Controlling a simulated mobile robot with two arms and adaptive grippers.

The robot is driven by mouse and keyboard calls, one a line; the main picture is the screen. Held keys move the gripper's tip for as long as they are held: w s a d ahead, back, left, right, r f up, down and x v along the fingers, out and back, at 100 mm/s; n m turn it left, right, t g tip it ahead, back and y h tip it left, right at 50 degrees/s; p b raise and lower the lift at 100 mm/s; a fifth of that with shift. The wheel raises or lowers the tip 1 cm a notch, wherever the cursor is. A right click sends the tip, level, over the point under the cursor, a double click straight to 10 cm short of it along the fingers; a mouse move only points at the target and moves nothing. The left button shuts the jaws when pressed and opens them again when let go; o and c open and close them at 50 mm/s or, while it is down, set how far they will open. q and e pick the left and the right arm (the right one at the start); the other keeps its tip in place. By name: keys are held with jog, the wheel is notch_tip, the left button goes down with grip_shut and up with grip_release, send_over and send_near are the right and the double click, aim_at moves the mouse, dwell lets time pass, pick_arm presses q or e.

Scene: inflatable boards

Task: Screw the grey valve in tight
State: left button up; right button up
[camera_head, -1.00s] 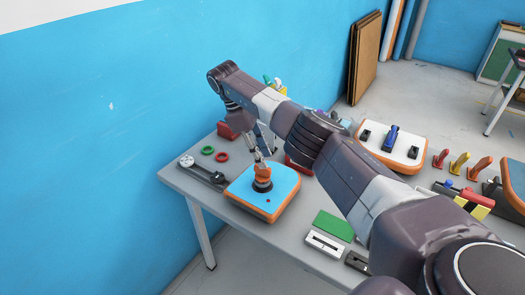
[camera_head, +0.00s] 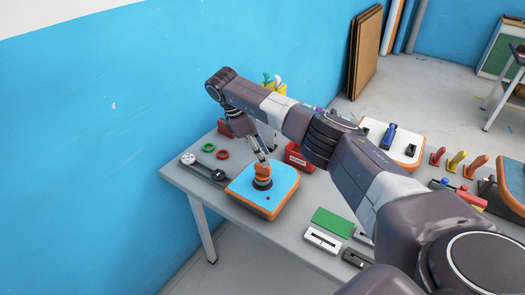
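A small inflatable board (camera_head: 284,193) with a blue top and orange sides lies near the left end of the table. On it stands a fitting with an orange upper part (camera_head: 262,171) and a dark grey round base (camera_head: 261,184). I cannot make out a separate grey valve. My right gripper (camera_head: 263,160) points down at the fitting's top, its fingertips at or touching the orange part. It is too small to tell whether the fingers are closed on it. My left gripper is not in view.
A black hand tool (camera_head: 203,170), green and red rings (camera_head: 222,154) and a red box (camera_head: 298,158) lie around the board. A green pad (camera_head: 333,223) and white block (camera_head: 322,240) are at the front. A white-topped board (camera_head: 405,148) stands beyond my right arm.

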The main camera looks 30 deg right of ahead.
jog(key=shift+r+n+t, duration=0.1)
jog(key=shift+n+t, duration=0.2)
jog(key=shift+n, duration=0.7)
jog(key=shift+h+p, duration=0.3)
jog(key=shift+p, duration=0.05)
jog(key=shift+n+t+p, duration=0.3)
jog(key=shift+n+t, duration=0.1)
jog(key=shift+n, duration=0.6)
jog(key=shift+n+t, duration=0.4)
jog(key=shift+n, duration=0.6)
